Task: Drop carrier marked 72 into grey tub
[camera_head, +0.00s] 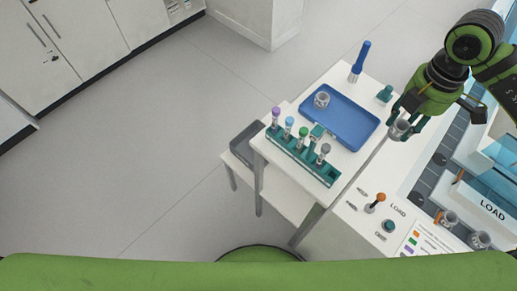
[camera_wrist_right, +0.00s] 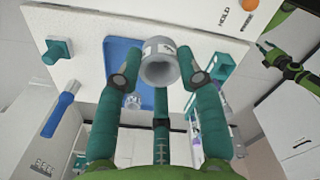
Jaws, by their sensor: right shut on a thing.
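My right gripper (camera_head: 402,128) is shut on a grey cylindrical carrier (camera_head: 400,129) and holds it near the right side of the white table. In the right wrist view the carrier (camera_wrist_right: 159,66) sits between the fingertips (camera_wrist_right: 164,72), its open end toward the camera; a pale label shows, but I cannot read its number. A grey tub (camera_head: 243,145) stands low at the left of the table, partly hidden by the tabletop. My left gripper is outside the head view; a small green and black gripper (camera_wrist_right: 268,49) in the wrist view looks like mine, its jaws unclear.
A blue tray (camera_head: 350,125) holds another carrier (camera_head: 321,99). A teal rack (camera_head: 300,162) of capped tubes stands along the table's front. A blue-handled tool (camera_head: 360,61) stands behind. More carriers (camera_head: 449,219) stand by the LOAD panel. Floor is clear at left.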

